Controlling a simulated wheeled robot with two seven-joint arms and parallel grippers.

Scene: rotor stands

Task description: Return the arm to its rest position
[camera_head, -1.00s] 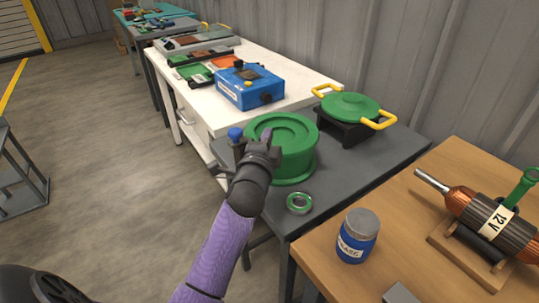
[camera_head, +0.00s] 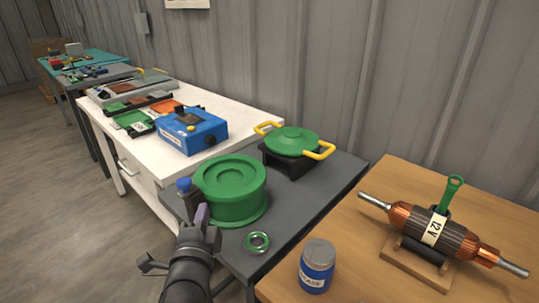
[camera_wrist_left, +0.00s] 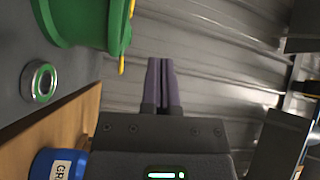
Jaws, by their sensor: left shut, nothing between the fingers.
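My left gripper (camera_head: 201,214) is shut and empty, in front of the large green round housing (camera_head: 231,185) in the head view. Its dark arm comes up from the bottom edge. In the left wrist view the two purple fingers (camera_wrist_left: 160,85) lie together with nothing between them, pointing toward the grey corrugated wall (camera_wrist_left: 210,40). The green housing (camera_wrist_left: 90,20) is at the upper left there, apart from the fingers. My right gripper is not in view.
A green ring (camera_head: 257,242) lies on the dark grey table (camera_head: 335,180). A blue grease jar (camera_head: 317,268) and a copper rotor (camera_head: 437,238) on a wooden stand are on the wooden table (camera_head: 350,235). A green lid (camera_head: 292,141) with yellow handles stands behind.

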